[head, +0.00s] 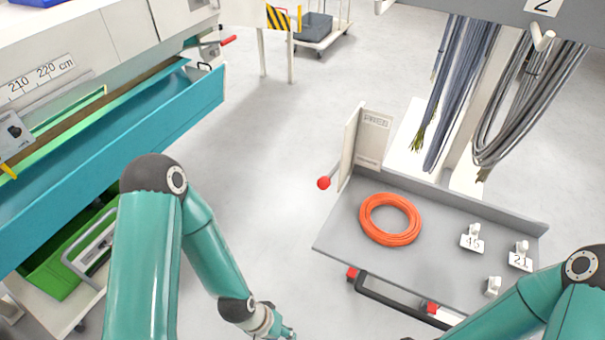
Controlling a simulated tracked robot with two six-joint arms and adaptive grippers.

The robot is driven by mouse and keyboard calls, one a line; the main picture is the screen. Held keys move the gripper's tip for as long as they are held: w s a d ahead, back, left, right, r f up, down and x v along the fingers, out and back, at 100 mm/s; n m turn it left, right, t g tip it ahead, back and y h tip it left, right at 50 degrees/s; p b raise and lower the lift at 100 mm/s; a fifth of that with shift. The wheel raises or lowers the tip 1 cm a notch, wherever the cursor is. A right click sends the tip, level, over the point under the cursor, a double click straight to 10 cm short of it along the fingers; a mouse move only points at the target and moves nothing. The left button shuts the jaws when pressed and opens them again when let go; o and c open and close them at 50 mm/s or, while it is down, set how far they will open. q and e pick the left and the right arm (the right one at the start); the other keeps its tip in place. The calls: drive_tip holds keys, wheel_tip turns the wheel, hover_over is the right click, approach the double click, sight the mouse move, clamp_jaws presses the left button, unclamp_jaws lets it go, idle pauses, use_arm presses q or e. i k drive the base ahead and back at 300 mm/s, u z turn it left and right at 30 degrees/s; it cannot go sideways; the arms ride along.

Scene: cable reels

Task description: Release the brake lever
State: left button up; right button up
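A red ball knob (323,183) sticks out on a short lever at the left side of the grey cart (335,238), beside its upright cream panel. A second red-tipped lever (228,40) stands at the end of the bench at the upper left. I cannot tell which of them is the brake lever. My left gripper (287,333) is at the bottom edge, below and left of the red knob and apart from it; it is mostly cut off, so its opening does not show. My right arm enters at the lower right, and its gripper is out of frame.
The cart has a black push bar (390,301) with red ends at its front. An orange cable coil (390,219) and several numbered tags lie on its deck. Grey cables (515,100) hang above it. A teal trough (130,140) runs along the left. The floor between is clear.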

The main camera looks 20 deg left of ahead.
sight(323, 183)
drive_tip(key=z, duration=1.35)
drive_tip(key=i, duration=0.1)
drive_tip(key=u, duration=2.65)
drive_tip(key=k, duration=1)
drive_tip(key=z, duration=0.7)
